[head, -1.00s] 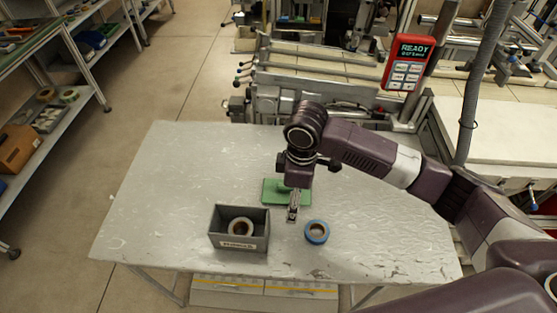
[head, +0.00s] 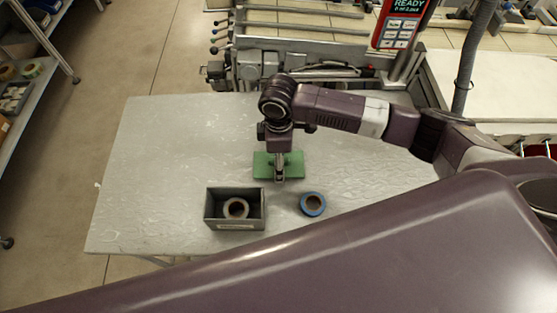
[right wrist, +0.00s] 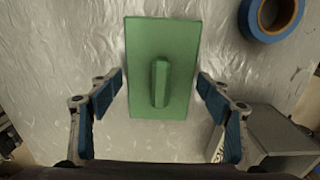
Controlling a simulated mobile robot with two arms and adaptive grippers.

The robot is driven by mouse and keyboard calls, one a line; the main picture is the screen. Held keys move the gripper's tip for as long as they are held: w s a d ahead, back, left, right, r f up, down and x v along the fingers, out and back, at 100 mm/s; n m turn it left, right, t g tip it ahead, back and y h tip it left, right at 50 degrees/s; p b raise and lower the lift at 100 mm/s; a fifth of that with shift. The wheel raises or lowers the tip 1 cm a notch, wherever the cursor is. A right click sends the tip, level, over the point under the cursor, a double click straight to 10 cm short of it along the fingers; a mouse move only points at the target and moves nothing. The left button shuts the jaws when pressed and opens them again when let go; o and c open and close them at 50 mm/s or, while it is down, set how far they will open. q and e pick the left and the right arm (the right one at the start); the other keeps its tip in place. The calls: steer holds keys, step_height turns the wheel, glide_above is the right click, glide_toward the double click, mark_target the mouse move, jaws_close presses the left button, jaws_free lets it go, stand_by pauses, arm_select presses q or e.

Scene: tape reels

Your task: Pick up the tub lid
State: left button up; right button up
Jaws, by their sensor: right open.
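The tub lid (head: 263,168) is a flat green rectangle with a raised green handle bar, lying on the table behind the grey tub. In the right wrist view the lid (right wrist: 145,48) fills the upper middle, with its handle (right wrist: 160,82) upright in the picture. My right gripper (head: 280,179) is over the lid in the head view. In the right wrist view its open blue-padded fingers (right wrist: 160,84) stand on either side of the lid and handle, with nothing between the pads held. My left gripper is not in view.
The open grey tub (head: 207,212) holds a tape reel (head: 236,208). A blue tape reel (head: 312,204) lies right of it. The left part of the table (head: 150,150) is clear. My own purple link covers the table's front right.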

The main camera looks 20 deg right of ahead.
steer(key=shift+f, duration=0.2)
steer(key=c, duration=0.9)
steer(key=shift+o, duration=0.2)
steer(key=shift+r, duration=0.1)
